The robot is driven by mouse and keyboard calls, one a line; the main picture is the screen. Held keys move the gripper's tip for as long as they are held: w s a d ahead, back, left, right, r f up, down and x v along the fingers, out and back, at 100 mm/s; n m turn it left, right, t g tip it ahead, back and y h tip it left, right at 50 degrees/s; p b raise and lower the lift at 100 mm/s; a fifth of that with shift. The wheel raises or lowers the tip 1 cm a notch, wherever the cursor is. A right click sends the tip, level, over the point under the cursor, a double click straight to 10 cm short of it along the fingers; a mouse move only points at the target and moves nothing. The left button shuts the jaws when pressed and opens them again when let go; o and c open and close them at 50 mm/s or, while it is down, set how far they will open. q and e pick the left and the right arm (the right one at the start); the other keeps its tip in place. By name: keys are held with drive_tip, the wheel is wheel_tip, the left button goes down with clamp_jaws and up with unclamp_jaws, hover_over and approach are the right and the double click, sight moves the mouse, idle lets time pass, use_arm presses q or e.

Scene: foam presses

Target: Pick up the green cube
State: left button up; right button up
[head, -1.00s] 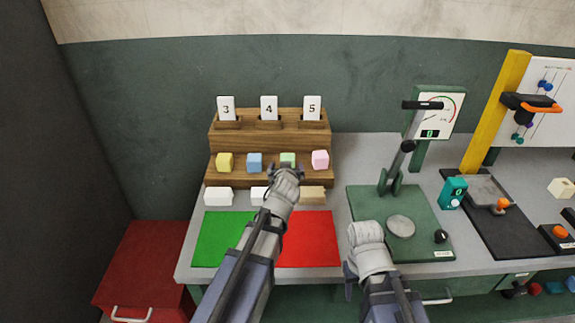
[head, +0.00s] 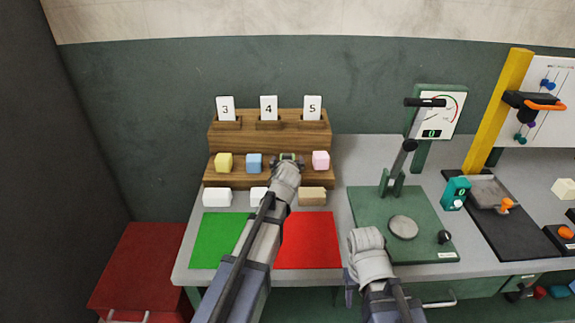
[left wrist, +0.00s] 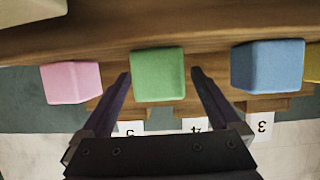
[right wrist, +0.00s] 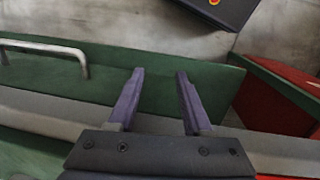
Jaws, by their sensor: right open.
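The green cube (left wrist: 158,75) sits on the lower step of the wooden rack (head: 222,142), between a pink cube (head: 321,160) and a blue cube (head: 254,163). My left gripper (left wrist: 160,75) is open, with one finger to each side of the green cube and gaps visible on both sides. In the head view the left gripper largely hides the green cube. My right gripper (right wrist: 160,72) is open and empty, low near the front edge of the bench.
A yellow cube (head: 224,162) is on the same step. White and tan blocks (head: 312,196) lie in front, before a green mat (head: 215,240) and a red mat (head: 315,245). A green lever press (head: 375,225) stands to the right.

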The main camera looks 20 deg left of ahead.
use_arm(q)
drive_tip(key=c, duration=1.4)
drive_tip(key=shift+r, duration=0.15)
wheel_tip(320, 180, up, 10)
drive_tip(key=p, duration=1)
